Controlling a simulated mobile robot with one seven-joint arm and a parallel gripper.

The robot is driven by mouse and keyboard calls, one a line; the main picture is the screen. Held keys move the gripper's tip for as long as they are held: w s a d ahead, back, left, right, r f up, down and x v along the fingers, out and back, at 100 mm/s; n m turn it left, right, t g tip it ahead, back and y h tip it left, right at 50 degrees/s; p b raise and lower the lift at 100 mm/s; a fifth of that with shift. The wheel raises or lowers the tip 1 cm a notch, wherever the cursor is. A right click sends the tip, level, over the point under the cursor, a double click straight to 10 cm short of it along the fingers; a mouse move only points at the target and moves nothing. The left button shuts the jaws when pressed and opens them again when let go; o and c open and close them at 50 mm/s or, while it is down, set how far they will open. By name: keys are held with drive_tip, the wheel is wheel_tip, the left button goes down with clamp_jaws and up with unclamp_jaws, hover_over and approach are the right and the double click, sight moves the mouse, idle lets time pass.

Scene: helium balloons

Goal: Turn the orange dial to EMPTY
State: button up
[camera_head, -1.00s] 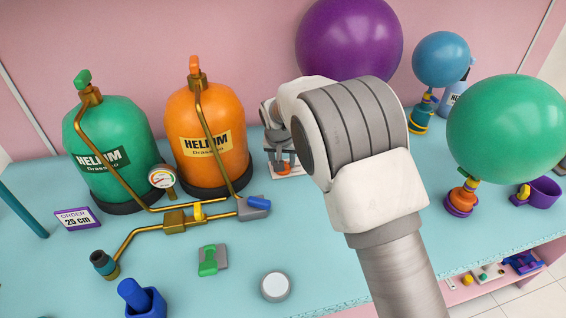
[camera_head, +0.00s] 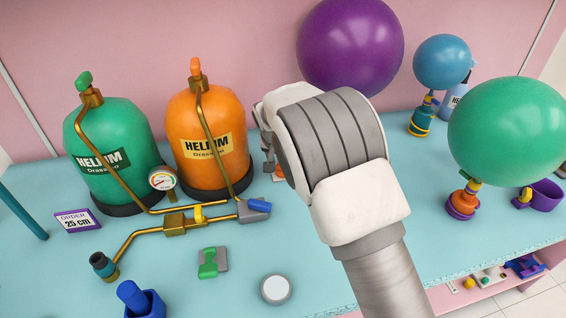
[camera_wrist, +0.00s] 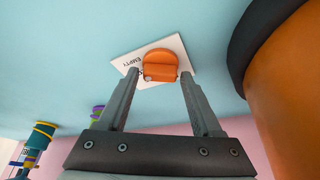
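The orange dial (camera_wrist: 160,64) sits on a white plate (camera_wrist: 124,64) on the blue table. In the wrist view the word EMPTY is printed on the plate to the left of the dial; other lettering beside the dial is partly covered. My gripper (camera_wrist: 159,75) is open, with one finger on each side of the dial. I cannot tell whether the fingers touch it. In the head view my arm hides most of the dial and plate.
An orange helium tank (camera_head: 210,142) stands close beside the dial, left of my arm in the head view. Purple (camera_head: 350,45), blue (camera_head: 442,62) and green (camera_head: 510,130) balloons are around the right side.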

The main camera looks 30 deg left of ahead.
drive_tip(key=shift+o, duration=0.8)
drive_tip(key=v, duration=1.7)
drive_tip(key=shift+r+p, duration=0.2)
drive_tip(key=shift+p, duration=0.2)
drive_tip(key=shift+d, duration=0.1)
drive_tip(key=s+d+r, duration=0.1)
drive_tip(key=d+r, duration=0.2)
drive_tip(key=d, duration=0.6)
drive_tip(key=s+d+r+m+p, duration=0.1)
drive_tip(key=d+r, duration=0.3)
drive_tip(key=d, duration=0.5)
drive_tip(key=s+d+r, duration=0.1)
drive_tip(key=d+r, duration=0.2)
drive_tip(key=d, duration=0.6)
drive_tip(key=s+d+f+t+p, duration=0.1)
drive_tip(key=s+d+f, duration=0.1)
drive_tip(key=s+d, duration=1.3)
drive_tip(key=s, duration=0.2)
drive_tip(key=shift+s+d+f+m+h, duration=0.15)
drive_tip(key=shift+s+d+m+h, duration=0.15)
drive_tip(key=shift+d, duration=0.1)
